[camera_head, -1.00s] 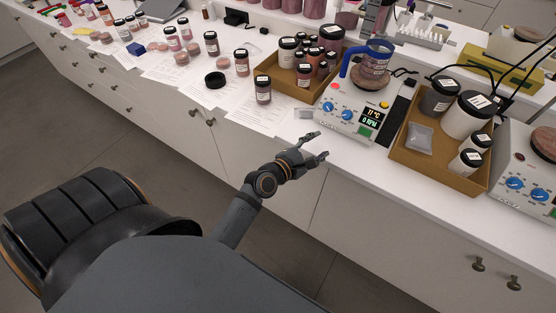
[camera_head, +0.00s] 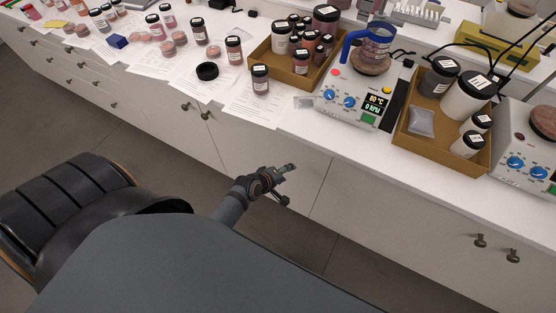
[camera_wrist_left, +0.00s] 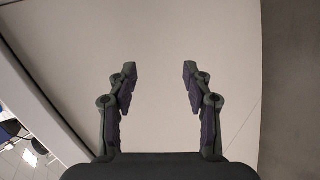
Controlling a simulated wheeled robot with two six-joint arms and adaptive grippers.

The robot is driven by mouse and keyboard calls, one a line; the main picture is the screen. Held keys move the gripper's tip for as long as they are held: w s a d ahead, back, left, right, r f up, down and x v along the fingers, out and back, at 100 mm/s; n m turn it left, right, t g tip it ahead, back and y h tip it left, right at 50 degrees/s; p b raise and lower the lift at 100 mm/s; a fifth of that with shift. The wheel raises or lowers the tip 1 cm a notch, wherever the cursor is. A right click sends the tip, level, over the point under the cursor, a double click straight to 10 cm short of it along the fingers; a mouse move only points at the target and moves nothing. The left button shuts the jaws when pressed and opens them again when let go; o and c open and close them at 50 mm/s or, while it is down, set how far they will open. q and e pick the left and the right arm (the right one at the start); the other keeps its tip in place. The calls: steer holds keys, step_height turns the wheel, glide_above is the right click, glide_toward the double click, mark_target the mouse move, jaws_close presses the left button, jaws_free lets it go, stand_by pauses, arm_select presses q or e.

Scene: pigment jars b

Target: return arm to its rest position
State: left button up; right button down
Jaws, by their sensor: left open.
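My left gripper (camera_head: 288,184) is in front of the white drawer fronts, below the counter's front edge in the head view. It is apart from the counter and holds nothing. In the left wrist view my left gripper (camera_wrist_left: 158,72) has its two fingers spread, with only a plain pale panel between and beyond them. My right gripper is in neither view.
The white counter (camera_head: 300,122) holds pigment jars, papers, a hotplate (camera_head: 352,98) with a blue-handled beaker (camera_head: 372,45), and two brown trays, one at the left (camera_head: 262,60) and one at the right (camera_head: 440,146). The floor (camera_head: 290,235) below the gripper is clear.

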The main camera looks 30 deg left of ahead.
arm_select(q)
steer(key=shift+s+a+f+m, duration=0.2)
steer(key=shift+a+f, duration=0.1)
steer(key=shift+f, duration=0.15)
steer(key=shift+s+a+f+m, duration=0.15)
steer(key=shift+a+f, duration=0.1)
steer(key=shift+f, duration=0.2)
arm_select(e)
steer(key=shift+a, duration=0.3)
arm_select(q)
steer(key=s+a+f+m+g+y, duration=0.1)
steer(key=s+a+f+m+g, duration=0.15)
steer(key=s+f, duration=0.55)
steer(key=s+a+f+m+g+y, duration=0.1)
steer(key=s+a+f+m+g, duration=0.15)
steer(key=s+f, duration=0.5)
steer(key=s+a+f+m+g, duration=0.1)
steer(key=s+f+m, duration=0.3)
steer(key=s, duration=0.5)
steer(key=s+a+f+m+g+y, duration=0.1)
steer(key=s+a+f+m+g, duration=0.1)
steer(key=s+f, duration=0.4)
steer(key=s+a+m, duration=0.1)
steer(key=s+m, duration=0.1)
steer(key=s, duration=0.1)
steer(key=shift+a+f, duration=0.25)
